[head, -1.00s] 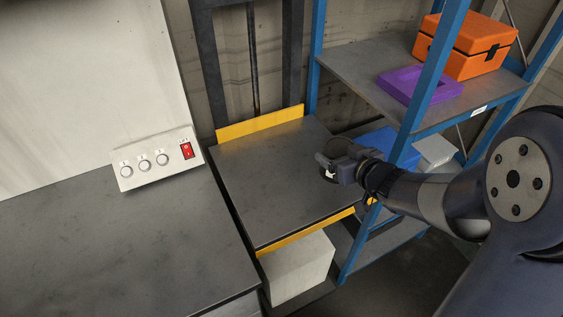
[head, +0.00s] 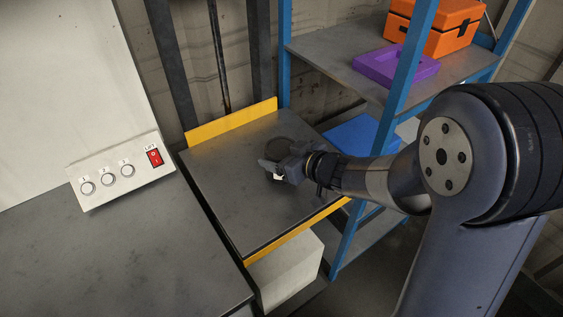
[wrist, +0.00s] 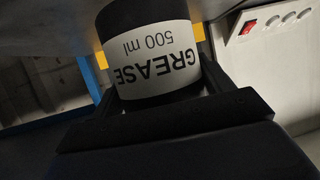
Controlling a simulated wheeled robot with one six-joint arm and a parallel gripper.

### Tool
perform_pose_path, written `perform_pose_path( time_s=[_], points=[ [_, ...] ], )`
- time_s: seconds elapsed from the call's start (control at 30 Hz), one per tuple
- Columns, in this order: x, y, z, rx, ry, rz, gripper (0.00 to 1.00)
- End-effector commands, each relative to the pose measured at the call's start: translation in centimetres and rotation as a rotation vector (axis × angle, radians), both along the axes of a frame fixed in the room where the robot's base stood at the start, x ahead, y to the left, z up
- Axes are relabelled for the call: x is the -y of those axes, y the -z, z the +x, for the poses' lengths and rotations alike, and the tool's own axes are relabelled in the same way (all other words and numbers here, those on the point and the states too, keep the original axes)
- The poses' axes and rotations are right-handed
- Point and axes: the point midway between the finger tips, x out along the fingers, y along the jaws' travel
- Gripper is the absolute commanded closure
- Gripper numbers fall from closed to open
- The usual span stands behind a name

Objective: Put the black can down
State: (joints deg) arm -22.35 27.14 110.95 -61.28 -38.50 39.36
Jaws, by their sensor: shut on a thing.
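The black can (wrist: 150,60) has a white label reading "GREASE 500 ml". It fills the middle of the wrist view, between the fingers of my gripper (wrist: 150,85). In the head view my gripper (head: 273,170) is shut on the can (head: 277,149), over the dark lift platform (head: 235,175) with yellow edges. The gripper body hides most of the can there. I cannot tell whether the can's base touches the platform.
A control panel (head: 121,172) with several knobs and a red switch stands left, on a grey worktop (head: 120,260). A blue shelf rack (head: 410,60) with a purple tray (head: 395,66) and orange toolbox (head: 433,27) stands right. The platform's left part is clear.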

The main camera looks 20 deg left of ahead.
Motion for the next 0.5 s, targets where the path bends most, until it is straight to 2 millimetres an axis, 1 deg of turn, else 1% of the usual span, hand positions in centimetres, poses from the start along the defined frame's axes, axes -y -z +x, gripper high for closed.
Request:
perform_pose_path(
  time_s=[0.03,0.13,0.4,0.5],
  points=[
    [0.0,1.0,0.0,-0.001,0.000,0.000,0.72],
    [0.0,1.7,0.0,0.001,0.000,0.001,0.72],
    [0.0,1.7,0.1,0.003,0.001,0.002,0.72],
    [0.0,2.0,0.1,0.003,0.001,0.002,0.72]
  ],
)
